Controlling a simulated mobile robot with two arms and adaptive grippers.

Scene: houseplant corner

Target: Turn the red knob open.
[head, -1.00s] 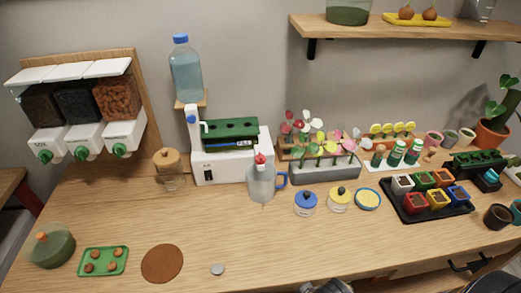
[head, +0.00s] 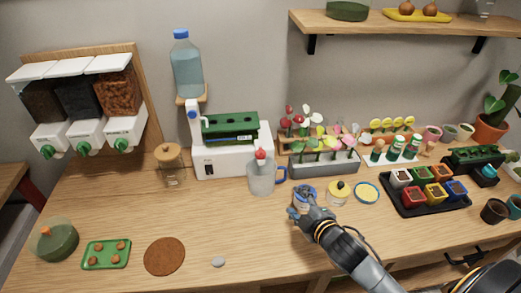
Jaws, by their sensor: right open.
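The red knob (head: 260,154) is small and shows just above the mouth of a clear jug (head: 262,178) with a blue handle, in front of the white machine (head: 215,162). I cannot tell how the knob is turned or exactly what it is fixed to. My right gripper (head: 302,207) is open and lies to the right of and nearer than the jug, apart from the knob. It partly covers a jar with a blue lid (head: 305,191); I cannot tell whether it touches the jar. My left gripper is out of view.
A grey planter with flowers (head: 325,163) is behind. The water bottle (head: 187,65) stands high at the left. The table's front middle is mostly clear.

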